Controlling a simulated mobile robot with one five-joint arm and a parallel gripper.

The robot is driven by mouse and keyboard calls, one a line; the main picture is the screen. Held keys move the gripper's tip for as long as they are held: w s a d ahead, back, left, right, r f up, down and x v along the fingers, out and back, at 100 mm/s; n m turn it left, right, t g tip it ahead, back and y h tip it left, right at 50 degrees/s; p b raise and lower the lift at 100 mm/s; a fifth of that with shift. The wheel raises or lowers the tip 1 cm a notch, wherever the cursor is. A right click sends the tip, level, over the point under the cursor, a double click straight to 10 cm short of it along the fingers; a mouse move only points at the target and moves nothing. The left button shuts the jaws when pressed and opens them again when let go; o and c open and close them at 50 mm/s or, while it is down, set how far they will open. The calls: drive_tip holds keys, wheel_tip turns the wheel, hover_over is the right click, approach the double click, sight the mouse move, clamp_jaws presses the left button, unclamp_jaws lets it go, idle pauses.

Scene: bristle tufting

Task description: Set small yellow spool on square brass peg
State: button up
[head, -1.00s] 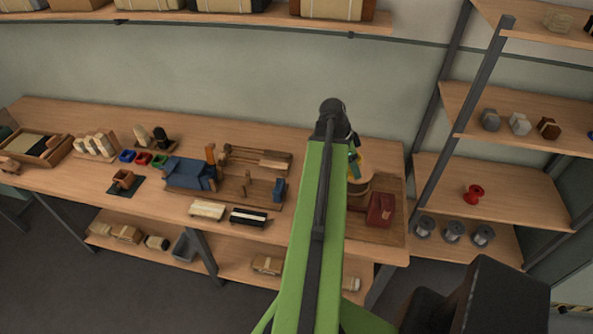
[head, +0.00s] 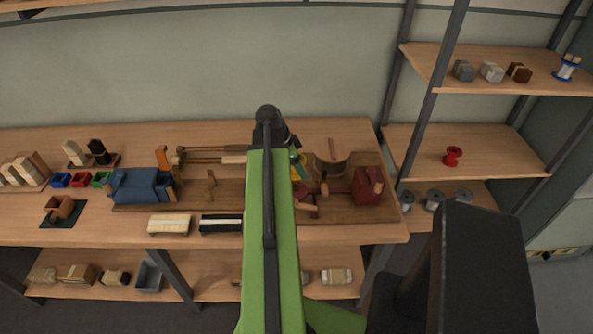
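My gripper (head: 296,161) is over the right part of the workbench, mostly hidden behind my green arm. A small yellow piece (head: 299,172) shows at its end, against a teal part, and keeps its place there as the arm moves. It looks like the small yellow spool held in the fingers, though its full shape is hidden. I cannot pick out the square brass peg. A wooden board (head: 345,207) under and right of the gripper carries a dark red block (head: 368,186) and a curved tan wooden piece (head: 331,170).
A blue clamp-like block (head: 141,187) stands on the bench left of my arm, near small bins (head: 80,180) and brushes (head: 169,224). The shelf rack (head: 460,160) at right holds a red spool (head: 452,156), grey spools (head: 434,201) and a blue-flanged spool (head: 566,68).

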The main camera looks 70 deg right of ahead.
sight(302, 188)
drive_tip(key=shift+f+b, duration=1.9)
drive_tip(key=shift+f, duration=0.05)
drive_tip(key=shift+f+b, duration=1.55)
drive_tip(key=shift+f, duration=0.15)
drive_tip(key=shift+f+b, duration=0.65)
drive_tip(key=shift+b, duration=0.15)
drive_tip(key=shift+f, duration=0.25)
drive_tip(key=o, duration=1.5)
